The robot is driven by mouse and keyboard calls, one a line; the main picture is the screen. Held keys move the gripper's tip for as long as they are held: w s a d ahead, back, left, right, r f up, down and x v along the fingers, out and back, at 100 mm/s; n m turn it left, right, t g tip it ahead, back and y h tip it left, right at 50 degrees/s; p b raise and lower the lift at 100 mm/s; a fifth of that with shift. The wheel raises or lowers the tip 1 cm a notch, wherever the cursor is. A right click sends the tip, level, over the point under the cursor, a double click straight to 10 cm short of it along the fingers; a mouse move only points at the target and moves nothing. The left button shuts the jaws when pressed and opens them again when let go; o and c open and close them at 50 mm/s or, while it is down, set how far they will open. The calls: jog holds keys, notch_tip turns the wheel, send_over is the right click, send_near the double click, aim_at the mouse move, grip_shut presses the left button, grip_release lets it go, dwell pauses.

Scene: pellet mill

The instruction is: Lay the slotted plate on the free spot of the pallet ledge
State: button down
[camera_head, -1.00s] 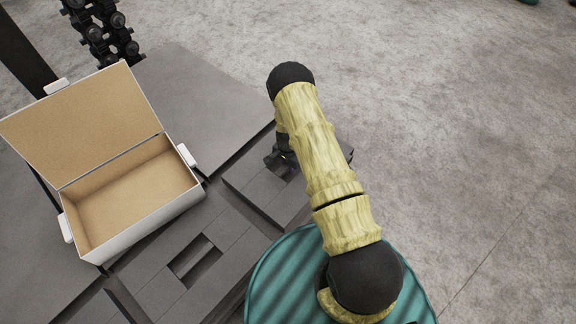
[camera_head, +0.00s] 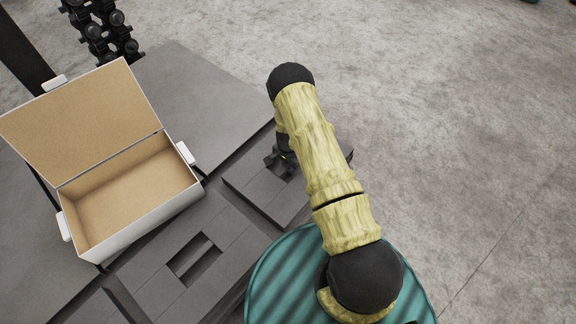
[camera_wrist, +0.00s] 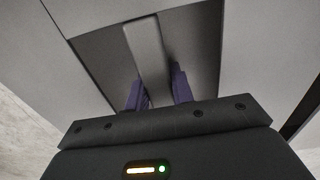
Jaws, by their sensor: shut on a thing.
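My gripper (camera_wrist: 158,92) is shut on the narrow grey middle bar (camera_wrist: 148,50) of a slotted plate (camera_wrist: 95,50) in the wrist view. One purple finger stands on each side of the bar, in the dark openings. In the head view my gripper (camera_head: 283,160) is partly hidden by my arm, over the right-hand grey slab (camera_head: 248,180), which looks like this plate. I cannot tell whether it rests on the surface or is slightly raised. A similar slotted grey slab (camera_head: 160,292) lies at lower left on the grey pallet ledge (camera_head: 205,95).
An open white box (camera_head: 150,238) with a tan inside and raised lid stands on the left. A ribbed teal round object (camera_head: 270,290) is at the bottom, below my arm. A black chain-like object (camera_head: 97,35) is at upper left. Bare concrete floor (camera_head: 450,120) lies to the right.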

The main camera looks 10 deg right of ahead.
jog(key=shift+w, duration=0.15)
dwell(0.3)
jog(key=c, duration=1.1)
grip_release()
jog(key=shift+s+f, duration=0.2)
jog(key=shift+s, duration=0.05)
jog(key=o, duration=0.7)
jog(key=shift+w+r, duration=0.1)
jog(key=shift+r, duration=0.05)
